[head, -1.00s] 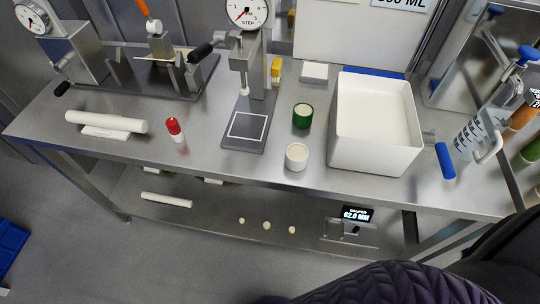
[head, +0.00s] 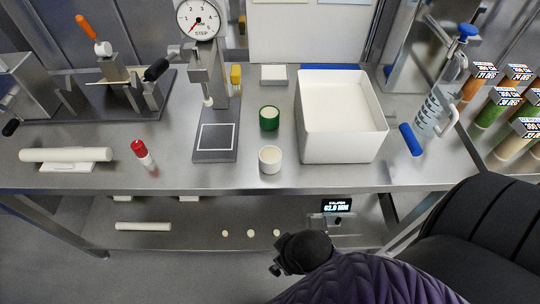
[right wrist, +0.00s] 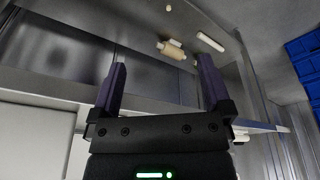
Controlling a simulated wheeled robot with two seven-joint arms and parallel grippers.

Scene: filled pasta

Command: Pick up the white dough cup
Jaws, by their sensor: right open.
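The white dough cup (head: 270,159) stands upright on the steel table near its front edge, with pale dough inside. A green cup (head: 269,118) with pale content stands just behind it. My right arm comes in from the lower right in the head view, below and in front of the table, well apart from the white cup. In the right wrist view my right gripper (right wrist: 160,85) has its two dark fingers spread wide with nothing between them. The white cup cannot be made out in that view. My left gripper is not in view.
A press (head: 207,90) with a dial stands left of the cups, and a large white bin (head: 341,148) stands right. A red-capped bottle (head: 143,154) and a rolling pin (head: 66,155) lie further left. The lower shelf holds a caliper display (head: 336,205) and small dough pieces.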

